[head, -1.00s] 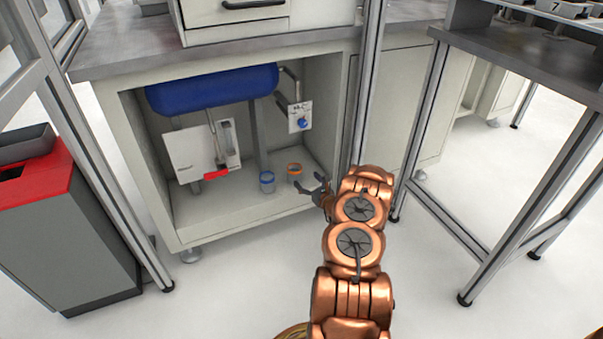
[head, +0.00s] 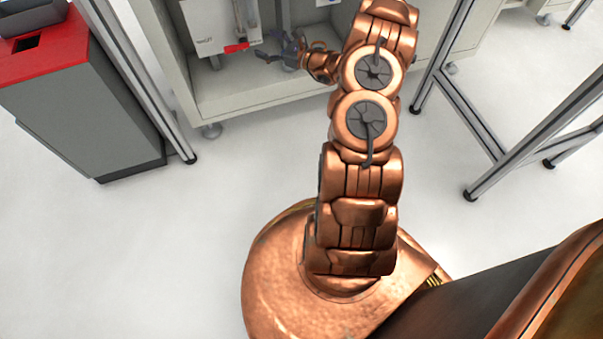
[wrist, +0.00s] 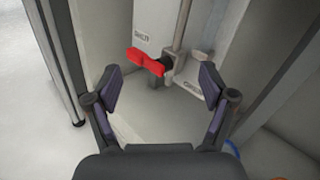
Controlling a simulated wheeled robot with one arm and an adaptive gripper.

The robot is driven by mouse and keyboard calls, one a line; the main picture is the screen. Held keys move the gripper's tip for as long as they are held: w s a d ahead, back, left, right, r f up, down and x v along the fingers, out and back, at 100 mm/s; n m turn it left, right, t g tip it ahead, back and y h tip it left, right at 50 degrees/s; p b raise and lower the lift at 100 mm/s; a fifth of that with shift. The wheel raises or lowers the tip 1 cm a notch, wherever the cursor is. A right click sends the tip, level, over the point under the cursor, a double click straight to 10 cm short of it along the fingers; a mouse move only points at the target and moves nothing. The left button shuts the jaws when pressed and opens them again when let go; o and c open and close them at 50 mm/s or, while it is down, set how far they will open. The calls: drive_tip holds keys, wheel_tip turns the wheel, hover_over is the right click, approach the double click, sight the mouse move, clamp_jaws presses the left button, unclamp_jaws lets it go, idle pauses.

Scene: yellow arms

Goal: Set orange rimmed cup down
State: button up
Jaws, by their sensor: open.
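The orange rimmed cup shows only as a sliver of orange rim (wrist: 312,175) at the bottom right corner of the wrist view. The rest of it is out of frame there, and I cannot make it out in the head view, where my arm covers that area. Beside it, a blue rim (wrist: 235,147) shows partly behind my gripper's right finger base. My gripper (head: 280,48) is open and empty at the cabinet opening. In the wrist view my gripper's fingers (wrist: 159,82) are spread, with nothing between them.
The open cabinet (head: 225,100) has a white unit (wrist: 160,30) with a red handle (wrist: 145,61) ahead of the fingers. The cabinet's side walls stand close on both sides. A grey bin with a red top (head: 40,55) is at left. Metal frame legs (head: 445,60) stand at right.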

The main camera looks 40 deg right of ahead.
drive_tip(key=s+a+r+n+g+y, duration=0.2)
drive_tip(key=a+r+n+g+y, duration=0.35)
drive_tip(key=a, duration=0.85)
drive_tip(key=s+a+r+n+g+y, duration=0.1)
drive_tip(key=s+a+r+n+g, duration=0.4)
drive_tip(key=s+a, duration=0.4)
drive_tip(key=s+a+r+n+g, duration=0.45)
drive_tip(key=s+a+n, duration=0.2)
drive_tip(key=a, duration=0.45)
drive_tip(key=s+a+n+g+h, duration=0.3)
drive_tip(key=s+n+g+h, duration=0.25)
drive_tip(key=s, duration=1.25)
drive_tip(key=s+d+n+h, duration=0.6)
drive_tip(key=s+d+h, duration=0.2)
drive_tip(key=s+d, duration=0.3)
drive_tip(key=shift+s+d+n+h, duration=0.25)
drive_tip(key=shift+s+n+h, duration=0.1)
drive_tip(key=shift+s, duration=0.8)
